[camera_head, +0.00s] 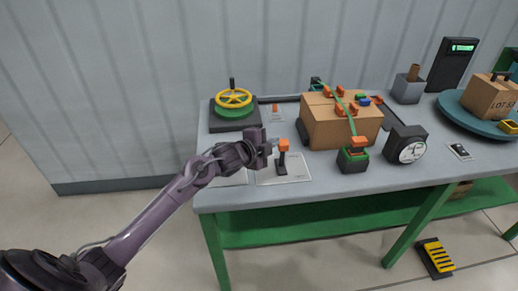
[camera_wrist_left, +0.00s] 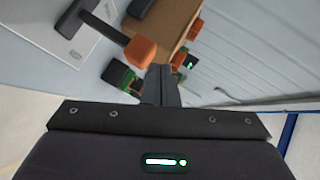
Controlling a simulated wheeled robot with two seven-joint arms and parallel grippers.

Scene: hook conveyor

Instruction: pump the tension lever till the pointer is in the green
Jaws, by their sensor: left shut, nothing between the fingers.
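A black lever with an orange knob (camera_head: 283,146) rises from a white plate near the table's front left; the knob also shows in the left wrist view (camera_wrist_left: 140,50). My left gripper (camera_head: 273,143) is shut and empty, just left of this knob; in the wrist view its closed fingers (camera_wrist_left: 160,84) show beside the knob. I cannot tell whether they touch. A black and green unit with an orange top (camera_head: 353,157) stands before the strapped box. A black gauge with a white round dial (camera_head: 411,151) stands to its right; its pointer is too small to read. My right gripper is out of view.
The cardboard box (camera_head: 333,132) carries a green strap and several small orange pieces. A yellow handwheel (camera_head: 233,98) stands at the back left. A blue turntable (camera_head: 455,108) with another box is at the right. A yellow-striped pedal (camera_head: 437,258) lies on the floor.

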